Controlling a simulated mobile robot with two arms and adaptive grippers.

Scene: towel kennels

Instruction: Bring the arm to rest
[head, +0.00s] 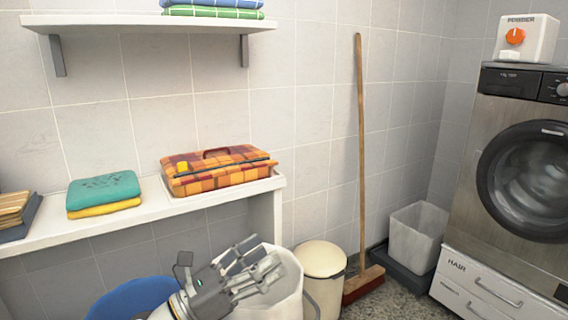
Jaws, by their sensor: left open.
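My left gripper (250,268) shows at the lower middle, its arm coming up from the bottom edge. Its fingers are apart, with nothing seen between them. It is in front of a white bin (290,291) and right of a blue tub (130,298), below the white shelf's front edge. Whether it touches the bin cannot be told. My right gripper is not in view.
A white shelf (150,216) holds folded towels (104,191) and an orange plaid case (219,168). A cream bin (321,260), a broom (361,150), a grey bin (419,234) and a washing machine (480,200) stand to the right. Another shelf (140,21) hangs above.

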